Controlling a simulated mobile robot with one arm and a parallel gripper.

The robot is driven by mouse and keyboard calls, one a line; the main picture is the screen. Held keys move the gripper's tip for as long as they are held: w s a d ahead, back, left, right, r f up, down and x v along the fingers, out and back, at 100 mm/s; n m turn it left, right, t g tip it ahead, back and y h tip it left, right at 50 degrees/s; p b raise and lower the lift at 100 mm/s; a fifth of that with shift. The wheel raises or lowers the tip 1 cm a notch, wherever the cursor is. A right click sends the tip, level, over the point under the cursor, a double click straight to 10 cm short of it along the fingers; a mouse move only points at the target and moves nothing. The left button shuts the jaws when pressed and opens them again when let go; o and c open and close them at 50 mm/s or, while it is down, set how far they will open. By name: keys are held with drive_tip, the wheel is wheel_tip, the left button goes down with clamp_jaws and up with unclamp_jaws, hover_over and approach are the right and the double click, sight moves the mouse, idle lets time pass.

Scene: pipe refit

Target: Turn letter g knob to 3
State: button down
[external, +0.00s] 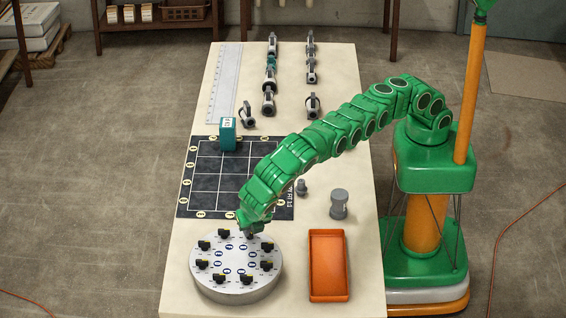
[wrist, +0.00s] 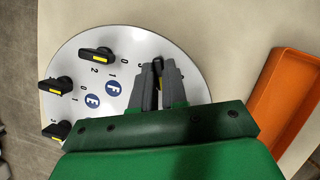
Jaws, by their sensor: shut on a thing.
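A round silver dial plate (external: 243,297) lies at the front of the table, with several black knobs in a ring and blue letter badges. It also shows in the wrist view (wrist: 130,50). My gripper (external: 249,233) points down at the plate's back edge. In the wrist view my gripper (wrist: 160,72) is shut around a dark knob (wrist: 158,66), mostly hidden between the fingers. Its letter and pointer setting are hidden. To its left are a knob (wrist: 97,54) near the numbers 1 and 2, and another knob (wrist: 56,86) near 0 and 1.
An orange tray (external: 313,296) stands right of the plate. A grey cylinder (external: 339,204) and a smaller fitting (external: 301,187) stand behind it. A black grid mat (external: 203,183) bears a teal block (external: 228,134). Pipe parts (external: 268,102) and a ruler (external: 224,85) lie farther back.

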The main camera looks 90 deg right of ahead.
drive_tip(key=shift+m, duration=0.5)
idle(0.4)
drive_tip(key=c, duration=1.2)
unclamp_jaws()
drive_tip(key=shift+o, duration=0.2)
drive_tip(key=shift+d+n+t, duration=0.1)
drive_tip(key=shift+n+t, duration=0.2)
drive_tip(key=shift+n, duration=0.9)
